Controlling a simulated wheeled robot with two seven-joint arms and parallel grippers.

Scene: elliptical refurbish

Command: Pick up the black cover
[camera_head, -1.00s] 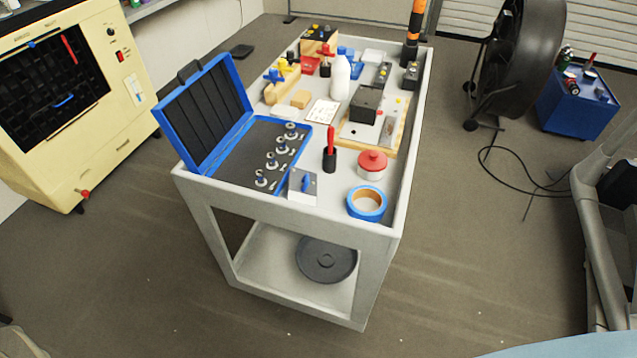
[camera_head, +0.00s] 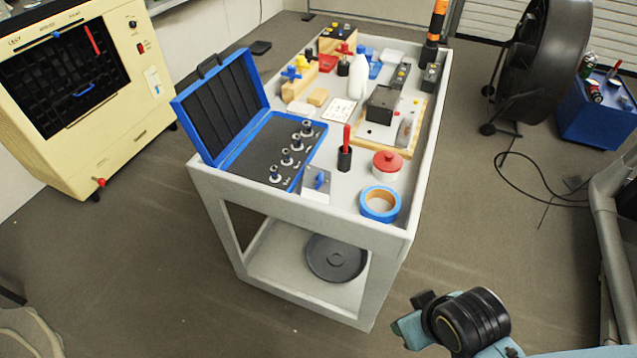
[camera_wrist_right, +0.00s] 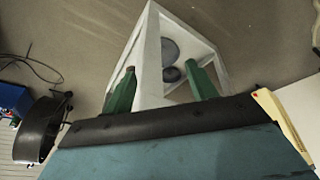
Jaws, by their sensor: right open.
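A round dark disc (camera_head: 336,258), which looks like the black cover, lies flat on the lower shelf of the grey cart. In the right wrist view a dark disc (camera_wrist_right: 169,50) shows inside the cart frame, with a smaller dark round shape (camera_wrist_right: 172,74) beside it. My right gripper (camera_wrist_right: 161,66) is open and empty, its two green fingers wide apart with the cart beyond them. In the head view my right arm shows at the bottom right, to the right of the cart and apart from the disc. My left gripper is not in view.
The cart's upper rim (camera_head: 300,212) and legs frame the lower shelf. Its top holds an open blue case (camera_head: 216,108), blue tape (camera_head: 380,204), a red-lidded jar (camera_head: 387,165) and other items. A fan (camera_head: 545,60) stands right. Floor in front is clear.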

